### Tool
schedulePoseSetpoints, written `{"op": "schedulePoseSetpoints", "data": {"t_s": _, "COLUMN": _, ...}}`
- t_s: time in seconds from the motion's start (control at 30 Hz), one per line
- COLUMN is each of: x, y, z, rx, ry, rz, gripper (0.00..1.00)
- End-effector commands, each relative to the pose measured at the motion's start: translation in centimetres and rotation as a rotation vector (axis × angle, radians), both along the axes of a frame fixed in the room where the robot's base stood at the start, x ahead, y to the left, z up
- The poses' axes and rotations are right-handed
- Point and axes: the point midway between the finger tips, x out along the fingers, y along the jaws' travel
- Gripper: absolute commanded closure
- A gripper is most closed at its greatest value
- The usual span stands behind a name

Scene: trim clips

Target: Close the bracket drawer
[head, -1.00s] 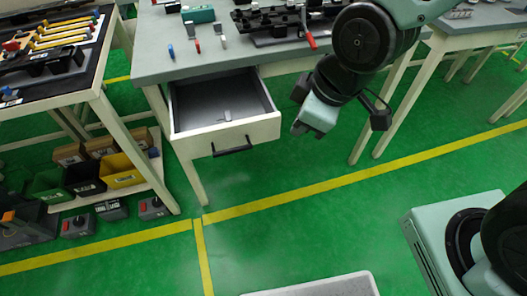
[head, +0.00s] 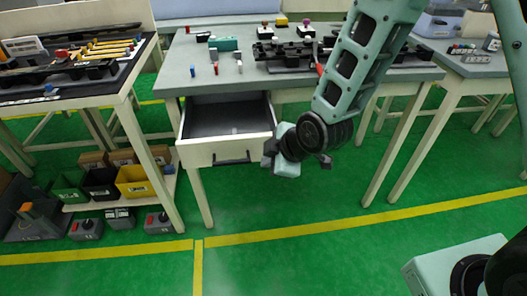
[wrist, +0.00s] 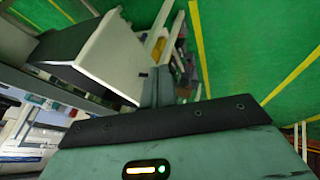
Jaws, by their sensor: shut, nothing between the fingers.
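The bracket drawer (head: 205,154) is pulled out from under the grey-topped workbench. It has a cream front, a dark bar handle (head: 231,158) and a dark inside with a small grey piece (head: 235,130) in it. My gripper (head: 268,160) is shut and empty, at the right end of the drawer front in the head view; I cannot tell whether it touches. In the wrist view the shut fingers (wrist: 158,88) show beside the drawer's pale front panel (wrist: 118,58), with the drawer's dark side to the left.
The workbench top (head: 190,75) carries a teal box, small coloured parts and a black fixture. A side table (head: 130,85) stands left, with a lower shelf of bins, including a yellow bin (head: 138,181). Green floor in front of the drawer is clear.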

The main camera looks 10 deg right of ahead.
Motion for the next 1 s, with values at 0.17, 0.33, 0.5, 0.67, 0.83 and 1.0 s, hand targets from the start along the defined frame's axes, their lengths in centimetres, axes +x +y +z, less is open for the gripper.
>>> {"op": "schedulePoseSetpoints", "data": {"t_s": 0.17, "x": 2.4, "y": 0.5, "z": -1.2, "rx": 0.001, "ry": -0.002, "rz": -0.006, "gripper": 1.00}}
{"op": "schedulePoseSetpoints", "data": {"t_s": 0.33, "x": 4.2, "y": 0.4, "z": -1.2, "rx": 0.001, "ry": 0.000, "rz": -0.003, "gripper": 1.00}}
{"op": "schedulePoseSetpoints", "data": {"t_s": 0.5, "x": 4.8, "y": 0.4, "z": -1.3, "rx": 0.000, "ry": -0.001, "rz": -0.001, "gripper": 1.00}}
{"op": "schedulePoseSetpoints", "data": {"t_s": 0.67, "x": 4.8, "y": 0.4, "z": -1.3, "rx": 0.000, "ry": -0.001, "rz": -0.001, "gripper": 1.00}}
{"op": "schedulePoseSetpoints", "data": {"t_s": 0.83, "x": 4.8, "y": 0.4, "z": -1.3, "rx": 0.000, "ry": -0.001, "rz": -0.001, "gripper": 1.00}}
{"op": "schedulePoseSetpoints", "data": {"t_s": 1.0, "x": 5.3, "y": 0.4, "z": -1.3, "rx": 0.000, "ry": -0.001, "rz": -0.003, "gripper": 1.00}}
